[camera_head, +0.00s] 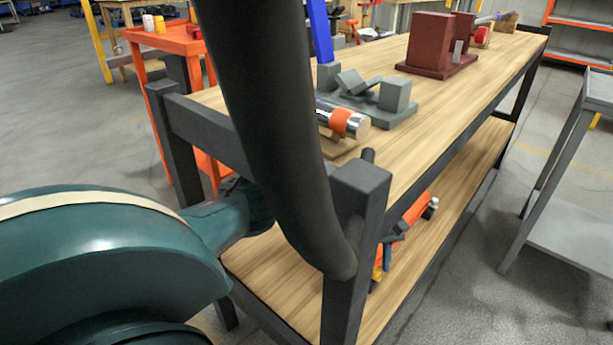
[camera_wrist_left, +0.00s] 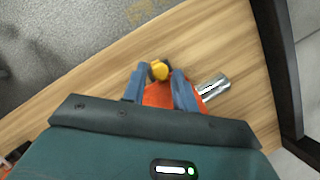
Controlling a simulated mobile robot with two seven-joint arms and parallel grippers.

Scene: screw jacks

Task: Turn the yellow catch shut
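The yellow catch (camera_wrist_left: 160,70) shows in the left wrist view between the tips of my left gripper's two blue fingers (camera_wrist_left: 159,77). The fingers stand apart, one on each side of it; I cannot tell whether they touch it. An orange body (camera_wrist_left: 160,96) lies below the catch between the fingers, with a shiny metal cylinder (camera_wrist_left: 213,88) to its right. In the head view an orange jack (camera_head: 416,208) lies on the bench's lower shelf, with my left gripper (camera_head: 394,238) beside it. A bench post hides part of this. My right gripper is in neither view.
The lower shelf (camera_head: 450,185) is clear to the right. The bench's dark corner post (camera_head: 357,235) stands in front of the gripper. The bench top carries a grey fixture (camera_head: 385,100) and a dark red block (camera_head: 430,45). A grey cart (camera_head: 575,215) stands at right.

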